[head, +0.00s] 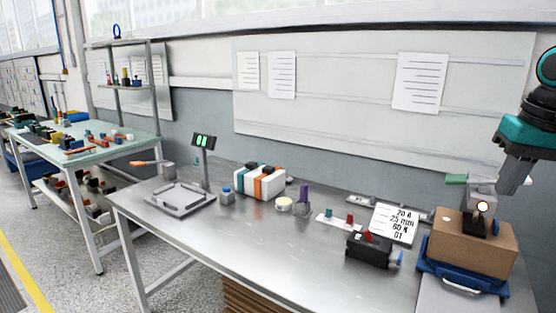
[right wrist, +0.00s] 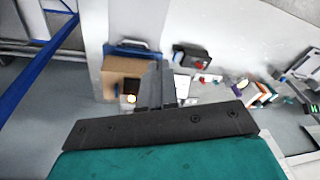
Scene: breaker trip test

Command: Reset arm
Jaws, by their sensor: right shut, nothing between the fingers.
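My right arm comes in from the right edge in the head view, teal and black. Its grey gripper (head: 514,178) points down and is shut and empty, in the air near a brown box (head: 472,243) at the bench's right end. In the right wrist view the shut fingers (right wrist: 158,85) show edge-on above the bench. The box also shows there (right wrist: 115,78). A black breaker-like block with red parts (head: 368,249) lies on the metal bench (head: 240,235), and it also shows in the right wrist view (right wrist: 192,57). My left gripper is not in view.
The bench's front middle is clear.

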